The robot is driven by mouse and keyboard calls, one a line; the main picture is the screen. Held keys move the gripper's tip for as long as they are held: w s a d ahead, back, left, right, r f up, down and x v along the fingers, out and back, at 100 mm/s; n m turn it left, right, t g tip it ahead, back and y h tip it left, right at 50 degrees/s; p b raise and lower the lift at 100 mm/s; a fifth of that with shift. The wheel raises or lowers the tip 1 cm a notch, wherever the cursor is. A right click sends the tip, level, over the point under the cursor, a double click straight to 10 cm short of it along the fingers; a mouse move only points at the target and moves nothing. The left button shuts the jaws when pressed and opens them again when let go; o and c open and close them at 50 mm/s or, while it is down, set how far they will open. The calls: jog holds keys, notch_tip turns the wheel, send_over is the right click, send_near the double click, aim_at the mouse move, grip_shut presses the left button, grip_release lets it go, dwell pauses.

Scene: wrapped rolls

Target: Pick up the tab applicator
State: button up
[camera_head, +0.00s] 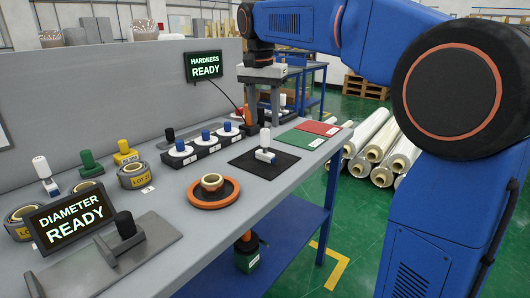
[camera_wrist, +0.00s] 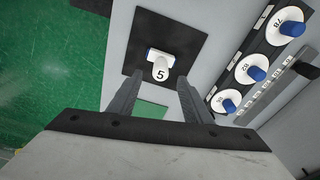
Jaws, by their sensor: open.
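A small tool with a white upright handle and a blue-and-white base, apparently the tab applicator (camera_head: 265,146), stands on a black square mat (camera_head: 249,165) on the bench. In the wrist view the tool (camera_wrist: 160,62) is seen from above, its white top marked 5 and a blue end showing at its left. My gripper (camera_wrist: 160,80) is open and empty. Its two dark fingers point toward the tool, one on each side of it in the picture. A clear gap of mat shows on both sides; the height between fingertips and tool is hard to tell.
A row of numbered white discs with blue knobs (camera_wrist: 248,69) lies right of the mat in the wrist view. An orange ring holding a roll (camera_head: 212,190) sits nearer in the head view. Red (camera_head: 318,127) and green (camera_head: 294,140) mats lie beyond.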

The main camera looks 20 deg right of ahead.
aim_at(265, 130)
jog(key=shift+w+d+f, duration=0.1)
jog(key=shift+w+f, duration=0.05)
jog(key=shift+f, duration=1.2)
jog(key=shift+w+d+f, duration=0.1)
jog(key=shift+w+f, duration=0.05)
jog(key=shift+f, duration=1.2)
grip_shut()
